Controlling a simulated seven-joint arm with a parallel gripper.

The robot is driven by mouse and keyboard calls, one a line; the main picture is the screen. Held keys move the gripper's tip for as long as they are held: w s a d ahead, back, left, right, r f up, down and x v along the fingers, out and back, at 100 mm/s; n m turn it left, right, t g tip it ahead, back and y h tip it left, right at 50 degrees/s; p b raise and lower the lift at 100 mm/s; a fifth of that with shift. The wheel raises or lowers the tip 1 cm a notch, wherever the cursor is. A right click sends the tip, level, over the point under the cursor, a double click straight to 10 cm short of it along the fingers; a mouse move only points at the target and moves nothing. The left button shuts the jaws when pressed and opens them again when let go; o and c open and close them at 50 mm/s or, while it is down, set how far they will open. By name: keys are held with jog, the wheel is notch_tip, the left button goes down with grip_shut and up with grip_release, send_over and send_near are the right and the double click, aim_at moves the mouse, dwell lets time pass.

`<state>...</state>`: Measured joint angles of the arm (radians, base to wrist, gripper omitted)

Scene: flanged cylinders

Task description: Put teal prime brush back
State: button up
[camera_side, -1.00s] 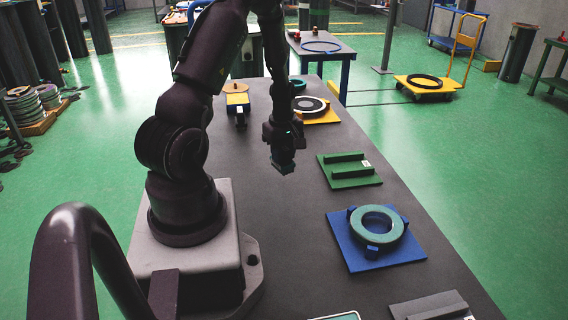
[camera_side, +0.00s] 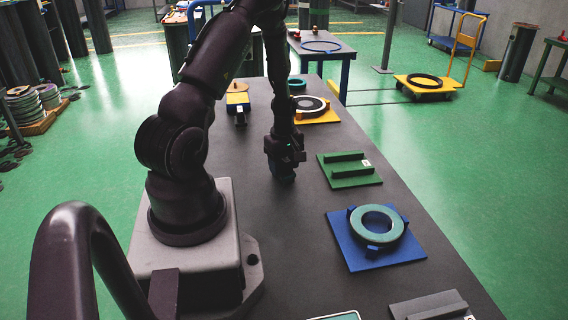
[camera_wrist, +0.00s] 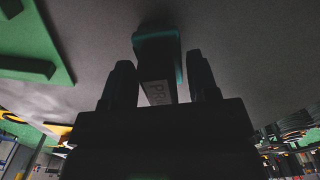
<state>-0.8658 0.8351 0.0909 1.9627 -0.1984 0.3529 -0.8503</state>
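The teal prime brush (camera_wrist: 158,62) is between the two fingers of my gripper (camera_wrist: 162,85) in the wrist view. It is a block with a teal end and a pale label partly reading "PR". In the side view my gripper (camera_side: 284,160) points down over the grey table, left of the green holder. The teal end of the brush (camera_side: 284,177) shows just below it, at or close above the tabletop; I cannot tell whether it touches. The green holder (camera_side: 350,178) has two raised bars and is empty.
A blue plate (camera_side: 352,258) with a teal ring (camera_side: 377,226) lies in front of the green holder. A grey holder (camera_side: 432,306) is at the near edge. A yellow plate (camera_side: 328,115) with a ring and a yellow-and-black item (camera_side: 238,103) lie farther back. The table around my gripper is clear.

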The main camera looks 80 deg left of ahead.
notch_tip(320, 180, up, 12)
jog(key=shift+f, duration=0.1)
jog(key=w+d+r+m+t, duration=0.1)
jog(key=w+d+r+m, duration=0.2)
jog(key=d+r+m, duration=0.35)
jog(key=w+d+r+m+t, duration=0.2)
jog(key=d+r+m, duration=0.2)
jog(key=d+r, duration=0.5)
jog(key=s+d+r+m+t, duration=0.1)
jog(key=s+d+r+m, duration=0.1)
jog(key=d+m, duration=0.4)
jog(key=s+d+r+m+t, duration=0.1)
jog(key=s+d+r+m, duration=0.2)
jog(key=s+d+m, duration=0.2)
jog(key=d+m, duration=0.1)
jog(key=d, duration=0.2)
jog(key=shift+d+t, duration=0.15)
jog(key=shift+t, duration=0.15)
